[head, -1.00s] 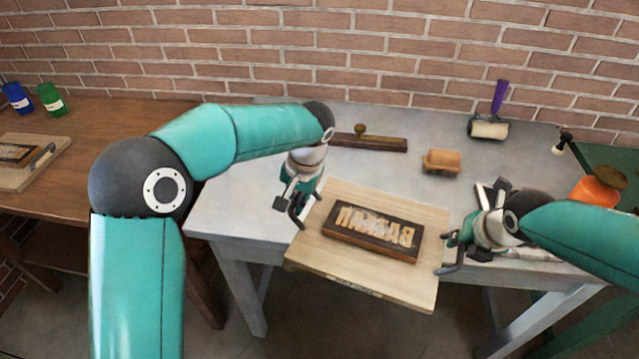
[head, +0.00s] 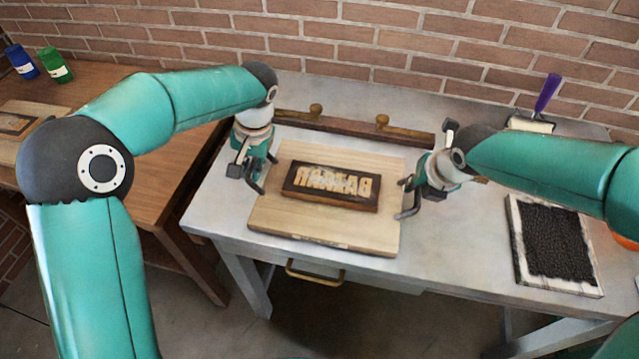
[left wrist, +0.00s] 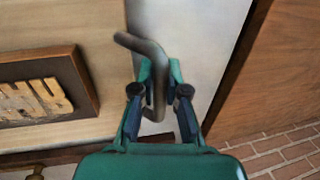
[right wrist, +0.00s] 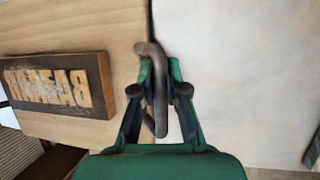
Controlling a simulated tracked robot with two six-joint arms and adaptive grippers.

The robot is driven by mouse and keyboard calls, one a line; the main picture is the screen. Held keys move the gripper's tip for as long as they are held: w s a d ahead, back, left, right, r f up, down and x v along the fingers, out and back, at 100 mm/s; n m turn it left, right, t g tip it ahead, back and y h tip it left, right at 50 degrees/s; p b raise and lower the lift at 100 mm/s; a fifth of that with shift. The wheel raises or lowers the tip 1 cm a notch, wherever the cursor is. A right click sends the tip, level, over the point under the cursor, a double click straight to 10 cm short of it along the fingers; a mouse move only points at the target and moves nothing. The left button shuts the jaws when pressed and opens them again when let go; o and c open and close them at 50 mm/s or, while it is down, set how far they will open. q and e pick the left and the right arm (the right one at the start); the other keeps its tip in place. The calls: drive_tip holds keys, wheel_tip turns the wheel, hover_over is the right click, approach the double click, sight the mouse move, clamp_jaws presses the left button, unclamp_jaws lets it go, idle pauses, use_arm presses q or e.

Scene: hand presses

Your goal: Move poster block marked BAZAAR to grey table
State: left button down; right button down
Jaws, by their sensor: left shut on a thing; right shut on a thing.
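The poster block (head: 330,187) is a dark wooden tray with pale raised letters, reversed in the head view, reading BAZAAR. It lies flat on a pale wooden board (head: 300,230) with a bent metal handle at each side. The board is over the grey table (head: 215,205), close to its front edge; I cannot tell if it touches the top. My left gripper (head: 255,178) is shut on the board's left handle (left wrist: 150,50). My right gripper (head: 409,197) is shut on the right handle (right wrist: 159,85). Both wrist views show the block beside the grippers.
A wooden bar with two brass knobs (head: 350,130) lies behind the board. A black inked slab (head: 555,242) lies at the right, and a purple-handled roller (head: 546,95) at the back right. A brown table (head: 175,170) with blue and green jars stands at the left. A brick wall is behind.

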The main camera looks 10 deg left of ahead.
use_arm(q)
drive_tip(key=shift+w+d+r, duration=0.1)
drive_tip(key=shift+w, duration=0.15)
use_arm(e)
drive_tip(key=shift+w+r, duration=0.15)
drive_tip(key=shift+w, duration=0.15)
use_arm(q)
drive_tip(key=shift+w+d, duration=0.2)
drive_tip(key=shift+w, duration=0.1)
use_arm(e)
drive_tip(key=shift+d, duration=0.2)
use_arm(q)
drive_tip(key=shift+a, duration=0.1)
